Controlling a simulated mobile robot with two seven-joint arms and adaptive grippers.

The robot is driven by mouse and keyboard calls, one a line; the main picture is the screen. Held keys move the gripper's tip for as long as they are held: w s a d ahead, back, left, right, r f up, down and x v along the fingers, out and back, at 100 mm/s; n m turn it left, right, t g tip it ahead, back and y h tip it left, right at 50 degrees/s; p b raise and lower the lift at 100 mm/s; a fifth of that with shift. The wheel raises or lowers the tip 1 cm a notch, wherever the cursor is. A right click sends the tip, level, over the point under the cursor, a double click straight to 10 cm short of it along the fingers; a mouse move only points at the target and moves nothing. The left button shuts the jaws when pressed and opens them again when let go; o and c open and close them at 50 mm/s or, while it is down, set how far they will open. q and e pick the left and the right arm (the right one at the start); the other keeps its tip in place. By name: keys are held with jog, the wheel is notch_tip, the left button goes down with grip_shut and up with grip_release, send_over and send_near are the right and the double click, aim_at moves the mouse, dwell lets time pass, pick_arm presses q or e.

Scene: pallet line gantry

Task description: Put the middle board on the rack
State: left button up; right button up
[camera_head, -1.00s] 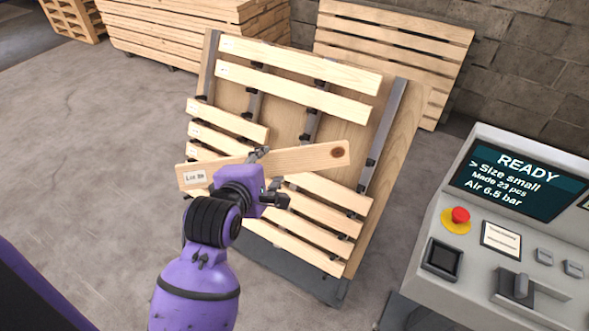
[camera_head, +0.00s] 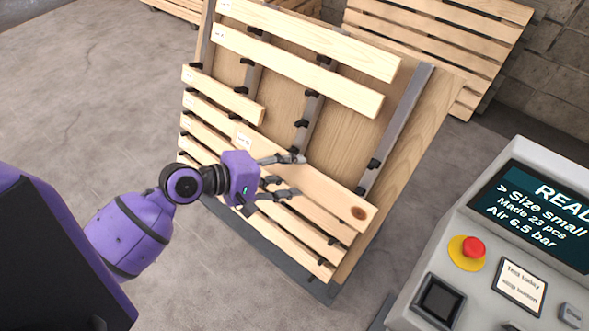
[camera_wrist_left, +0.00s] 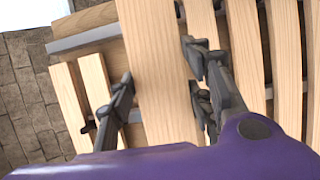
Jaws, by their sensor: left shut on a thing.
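My left gripper (camera_head: 299,176) is shut on a pale wooden board (camera_head: 335,195), with its fingers across the board's edges. This board has a dark knot near its right end and a white label at its left end. It lies nearly parallel to the other boards, in front of the lower right part of the tilted rack (camera_head: 400,125). I cannot tell whether it touches the rack. In the left wrist view, the held board (camera_wrist_left: 155,55) runs between the two fingers. My right gripper is out of view.
Two long boards (camera_head: 300,70) sit high on the rack, a short board (camera_head: 222,95) below them at left, and several boards (camera_head: 290,240) lower down. Black hooks line the grey rails. A control console (camera_head: 500,225) with a red button (camera_head: 472,247) stands at right. Floor is clear at left.

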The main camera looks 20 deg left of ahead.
pick_arm(q)
jog(key=shift+w+d+f+b, duration=0.15)
jog(key=shift+w+f+b, duration=0.2)
jog(key=shift+w+f, duration=0.05)
jog(key=shift+w+d+f+b, duration=0.2)
jog(key=shift+w+f+b, duration=0.1)
jog(key=shift+w, duration=0.2)
jog(key=shift+w+d+f, duration=0.1)
jog(key=shift+w, duration=0.4)
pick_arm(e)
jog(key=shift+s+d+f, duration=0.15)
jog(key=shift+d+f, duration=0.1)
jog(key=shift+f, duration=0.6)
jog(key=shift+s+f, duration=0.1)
